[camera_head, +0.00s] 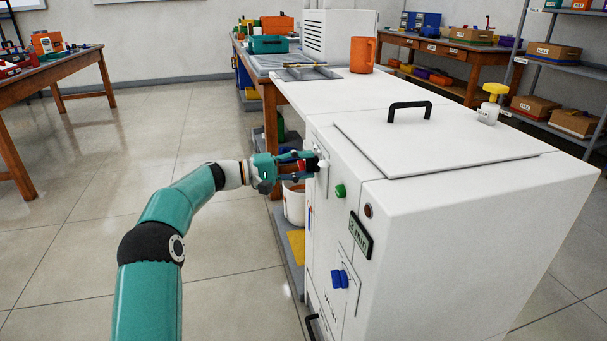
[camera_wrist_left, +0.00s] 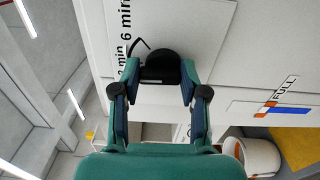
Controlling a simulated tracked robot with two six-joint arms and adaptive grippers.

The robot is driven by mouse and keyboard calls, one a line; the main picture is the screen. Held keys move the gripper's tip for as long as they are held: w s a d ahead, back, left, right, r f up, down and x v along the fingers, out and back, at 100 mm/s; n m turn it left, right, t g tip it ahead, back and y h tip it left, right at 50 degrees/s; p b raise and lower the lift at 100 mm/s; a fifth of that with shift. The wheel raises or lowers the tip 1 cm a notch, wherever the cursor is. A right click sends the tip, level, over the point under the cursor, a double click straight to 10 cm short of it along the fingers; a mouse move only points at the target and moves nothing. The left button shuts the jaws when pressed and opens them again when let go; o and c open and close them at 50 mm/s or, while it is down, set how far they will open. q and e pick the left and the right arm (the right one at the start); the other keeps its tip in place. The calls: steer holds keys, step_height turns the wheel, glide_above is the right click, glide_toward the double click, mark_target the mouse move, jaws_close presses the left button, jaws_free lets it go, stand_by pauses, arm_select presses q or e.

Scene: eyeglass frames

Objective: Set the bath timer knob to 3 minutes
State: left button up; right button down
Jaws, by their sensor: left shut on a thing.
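The timer knob (camera_wrist_left: 162,62) is black and round, with a bar across it, on a white dial plate. My left gripper (camera_head: 304,163) is at the front panel of the white machine. Its fingertips are on either side of the knob, and it is shut on it; the left wrist view shows this gripper (camera_wrist_left: 161,82) too. The plate carries a "6 min" label (camera_wrist_left: 126,18) and a second "min" label, whose number is hard to read. In the head view the fingers mostly hide the knob. A small dark sign (camera_head: 361,236) on the panel shows a minute value, perhaps 3. My right gripper is out of view.
The panel also has a green button (camera_head: 340,191), a dark red round lamp (camera_head: 368,211) and a blue knob (camera_head: 340,279). A white bucket (camera_head: 294,203) stands below the gripper. An orange mug (camera_head: 362,54) and a yellow-topped bottle (camera_head: 491,102) stand on top. Floor at left is clear.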

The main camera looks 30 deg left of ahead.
arm_select(q)
steer(key=shift+d+f+m, duration=0.2)
steer(key=shift+d+m, duration=0.1)
steer(key=shift+m, duration=0.1)
steer(key=o, duration=1.1)
steer(key=shift+o, duration=0.2)
steer(key=shift+a, duration=0.1)
steer(key=shift+r, duration=0.1)
steer(key=shift+s+a, duration=0.1)
steer(key=shift+a, duration=0.1)
steer(key=v, duration=1.1)
steer(key=shift+a, duration=0.15)
steer(key=shift+s, duration=0.15)
